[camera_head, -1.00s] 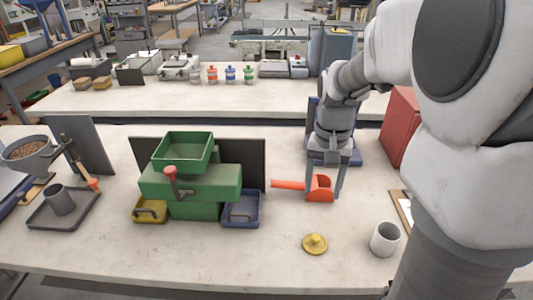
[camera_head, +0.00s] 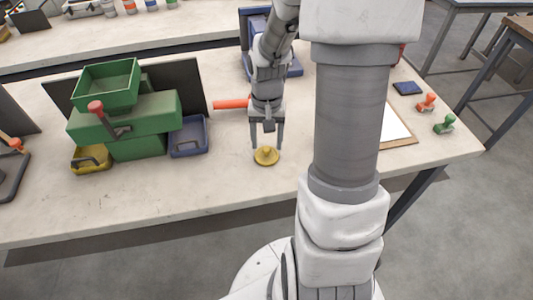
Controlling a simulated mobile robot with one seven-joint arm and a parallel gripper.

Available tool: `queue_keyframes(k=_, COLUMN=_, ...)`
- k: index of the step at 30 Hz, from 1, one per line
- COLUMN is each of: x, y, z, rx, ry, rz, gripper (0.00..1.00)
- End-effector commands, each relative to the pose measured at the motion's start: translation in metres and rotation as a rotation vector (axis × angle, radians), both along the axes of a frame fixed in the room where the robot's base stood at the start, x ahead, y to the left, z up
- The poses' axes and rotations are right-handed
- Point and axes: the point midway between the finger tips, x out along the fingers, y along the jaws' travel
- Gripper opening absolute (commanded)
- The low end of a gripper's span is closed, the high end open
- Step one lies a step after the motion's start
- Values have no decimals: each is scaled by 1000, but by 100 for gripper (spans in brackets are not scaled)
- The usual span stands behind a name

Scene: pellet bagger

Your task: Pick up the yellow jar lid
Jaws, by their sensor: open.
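The yellow jar lid (camera_head: 266,156) lies flat on the pale workbench (camera_head: 215,185), near its front edge, with its small knob up. My gripper (camera_head: 267,145) points down with its fingers apart, one on each side of the lid's upper part in the picture. The fingertips show just behind and above the lid. I cannot tell whether they touch it or how high they are over the bench.
A green machine (camera_head: 130,120) stands to the left, with a yellow tray (camera_head: 90,160) and a blue tray (camera_head: 188,137) beside it. An orange scoop's handle (camera_head: 231,104) shows behind my gripper. A clipboard (camera_head: 398,127) and stamps (camera_head: 427,103) lie right. My arm hides part of the bench.

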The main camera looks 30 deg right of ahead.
Motion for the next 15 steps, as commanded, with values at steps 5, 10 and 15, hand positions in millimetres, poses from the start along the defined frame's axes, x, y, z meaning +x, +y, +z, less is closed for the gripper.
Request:
queue_keyframes(k=5, x=0, y=1, z=-15, rx=1, ry=-1, rz=0, gripper=64)
queue_keyframes(k=10, x=0, y=1, z=-15, rx=0, ry=-1, rz=0, gripper=64)
queue_keyframes(k=15, x=0, y=0, z=-15, rx=-1, ry=-1, rz=0, gripper=41)
